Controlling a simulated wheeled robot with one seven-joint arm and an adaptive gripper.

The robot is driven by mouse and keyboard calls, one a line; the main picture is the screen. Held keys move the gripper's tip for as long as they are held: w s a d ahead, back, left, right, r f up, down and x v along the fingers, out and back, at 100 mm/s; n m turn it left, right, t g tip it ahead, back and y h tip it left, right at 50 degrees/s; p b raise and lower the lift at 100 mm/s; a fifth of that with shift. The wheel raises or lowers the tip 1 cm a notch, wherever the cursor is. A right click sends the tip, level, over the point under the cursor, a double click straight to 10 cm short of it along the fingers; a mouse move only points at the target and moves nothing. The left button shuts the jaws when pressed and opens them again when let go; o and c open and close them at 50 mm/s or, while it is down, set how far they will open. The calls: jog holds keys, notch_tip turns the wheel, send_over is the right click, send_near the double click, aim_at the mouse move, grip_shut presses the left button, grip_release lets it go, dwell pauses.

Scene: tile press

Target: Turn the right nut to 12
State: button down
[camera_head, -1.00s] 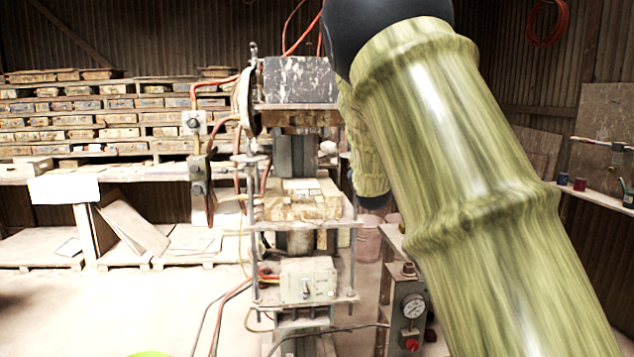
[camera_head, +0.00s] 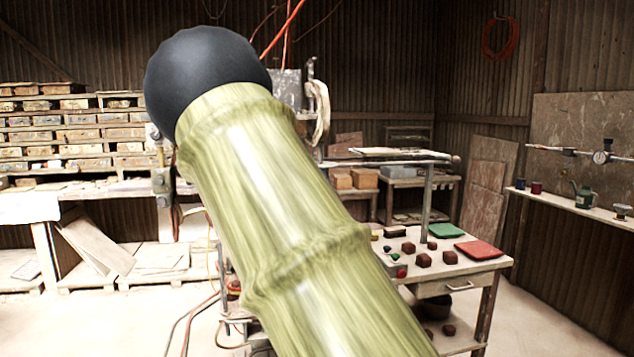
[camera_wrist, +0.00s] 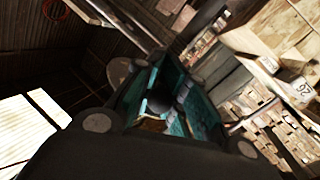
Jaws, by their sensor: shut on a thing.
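My gripper (camera_wrist: 168,98) shows in the wrist view. Its dark fingers with teal inner pads are closed around a small dark rounded thing (camera_wrist: 160,101), too dim to identify. In the head view my own arm covers the gripper and most of the press. Only part of the press's grey upper block (camera_head: 289,88) and a pale round wheel (camera_head: 319,110) beside it show past the arm. I cannot make out the right nut or any number scale for it in either view.
A work table (camera_head: 470,268) with red blocks, a green tile (camera_head: 446,230) and a red tile (camera_head: 479,249) stands at right. A horizontal bar (camera_head: 390,160) on a post is above it. Stacked shelves (camera_head: 75,130) line the left.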

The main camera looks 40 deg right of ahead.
jog(key=shift+s+f, duration=0.1)
jog(key=shift+f, duration=0.3)
